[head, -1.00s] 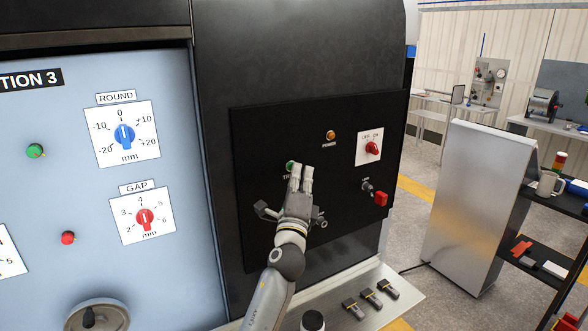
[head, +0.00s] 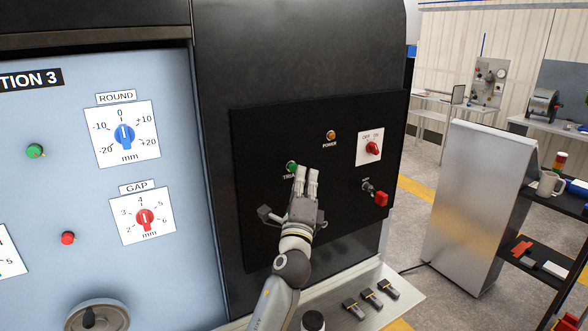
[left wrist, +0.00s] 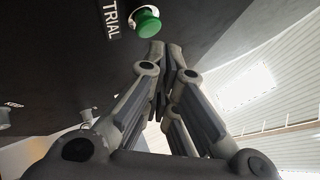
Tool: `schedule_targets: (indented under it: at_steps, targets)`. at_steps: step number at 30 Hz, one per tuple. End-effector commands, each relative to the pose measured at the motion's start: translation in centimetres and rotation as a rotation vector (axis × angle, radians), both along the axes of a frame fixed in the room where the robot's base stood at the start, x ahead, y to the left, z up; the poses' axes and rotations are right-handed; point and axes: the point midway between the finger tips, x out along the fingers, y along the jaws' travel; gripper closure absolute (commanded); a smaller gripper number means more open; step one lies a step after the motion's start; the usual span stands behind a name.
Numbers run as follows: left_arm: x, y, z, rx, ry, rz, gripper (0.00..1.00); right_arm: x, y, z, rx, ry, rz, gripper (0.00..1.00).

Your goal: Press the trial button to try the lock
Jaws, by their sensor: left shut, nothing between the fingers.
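The green trial button (head: 291,166) is on the black control panel (head: 275,130), with the label TRIAL (head: 289,177) below it. My left gripper (head: 306,172) is shut and empty, with its fingertips just right of the button in the head view. In the left wrist view the green button (left wrist: 148,22) and its label (left wrist: 112,18) show at the top. The shut fingertips (left wrist: 165,48) sit just below and right of the button there. A small gap shows between them in the picture, and I see no contact. My right gripper is not in view.
The panel also has an orange power button (head: 331,135), a red rotary switch (head: 373,148) and a key with a red tag (head: 381,199). Several dark pieces (head: 370,297) lie on the ledge below. A metal cabinet (head: 478,205) stands to the right.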

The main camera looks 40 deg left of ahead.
Motion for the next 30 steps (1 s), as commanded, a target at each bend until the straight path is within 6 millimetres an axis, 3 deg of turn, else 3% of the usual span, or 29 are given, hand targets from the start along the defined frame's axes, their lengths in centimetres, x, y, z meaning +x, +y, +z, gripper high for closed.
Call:
schedule_targets:
  at_steps: [16, 30]
  targets:
    - [-1.7, -4.2, 0.0, 0.0, -0.001, -0.002, 1.0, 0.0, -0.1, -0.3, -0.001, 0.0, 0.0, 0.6]
    - [-1.9, -4.6, 0.0, 0.0, 0.0, 0.0, 1.0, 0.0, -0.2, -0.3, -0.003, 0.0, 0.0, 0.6]
